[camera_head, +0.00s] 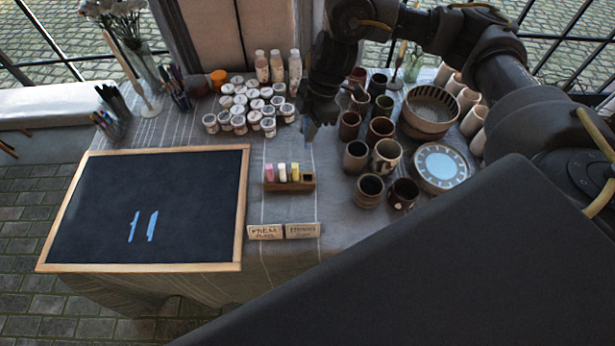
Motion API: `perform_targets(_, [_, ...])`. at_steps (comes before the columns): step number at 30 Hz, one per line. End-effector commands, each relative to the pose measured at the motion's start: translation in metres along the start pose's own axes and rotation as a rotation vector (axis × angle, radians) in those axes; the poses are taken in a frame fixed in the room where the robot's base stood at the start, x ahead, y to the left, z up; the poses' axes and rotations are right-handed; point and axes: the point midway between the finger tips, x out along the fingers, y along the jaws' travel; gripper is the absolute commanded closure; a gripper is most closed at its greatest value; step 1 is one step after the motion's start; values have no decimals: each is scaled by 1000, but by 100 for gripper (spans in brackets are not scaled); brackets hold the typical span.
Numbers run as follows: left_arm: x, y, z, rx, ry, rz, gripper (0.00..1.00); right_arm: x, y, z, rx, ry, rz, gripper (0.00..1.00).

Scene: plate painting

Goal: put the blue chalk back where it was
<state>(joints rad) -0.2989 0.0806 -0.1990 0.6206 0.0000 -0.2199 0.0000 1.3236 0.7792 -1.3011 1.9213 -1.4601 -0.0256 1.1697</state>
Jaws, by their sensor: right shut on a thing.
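My right gripper (313,118) points down above the table, behind the chalk holder in the picture. It is shut on the blue chalk (309,131), whose bluish end shows below the fingers. The small wooden chalk holder (290,187) stands on the table to the right of the chalkboard. Pink (269,172), white (282,172) and yellow (295,172) chalks stand upright in it. Its right end (308,180) shows a dark empty slot. The chalkboard (150,195) bears two blue strokes (143,226). My left gripper is not in view.
Several brown cups (356,156) stand just right of the chalk holder, with a plate (440,166) and a bowl (430,110) beyond. Several white-lidded paint jars (239,123) stand at the back left. Two small signs (265,231) stand in front. Cloth around the holder is clear.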

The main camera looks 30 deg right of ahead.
Motion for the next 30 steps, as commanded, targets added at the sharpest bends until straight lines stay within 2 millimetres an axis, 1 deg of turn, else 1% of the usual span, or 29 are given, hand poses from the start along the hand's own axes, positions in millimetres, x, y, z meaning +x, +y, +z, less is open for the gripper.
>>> perform_targets(2, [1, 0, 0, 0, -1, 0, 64, 9, -1, 2, 2, 0, -4, 100])
perform_targets(5, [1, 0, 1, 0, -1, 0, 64, 30, -2, 8, 4, 0, -8, 100])
perform_targets(9, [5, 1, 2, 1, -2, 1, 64, 70, -2, 20, 6, 1, -7, 100])
perform_targets(12, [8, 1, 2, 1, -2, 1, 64, 95, -3, 27, 6, 0, -7, 100])
perform_targets(15, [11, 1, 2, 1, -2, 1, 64, 115, -2, 32, 4, 1, -3, 100])
perform_targets(19, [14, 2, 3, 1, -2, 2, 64, 130, -1, 37, 3, 0, -1, 100])
perform_targets(26, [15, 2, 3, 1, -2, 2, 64, 135, 0, 38, 1, 0, 1, 100])
perform_targets(30, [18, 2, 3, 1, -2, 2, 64, 155, -2, 44, 4, 0, -4, 100])
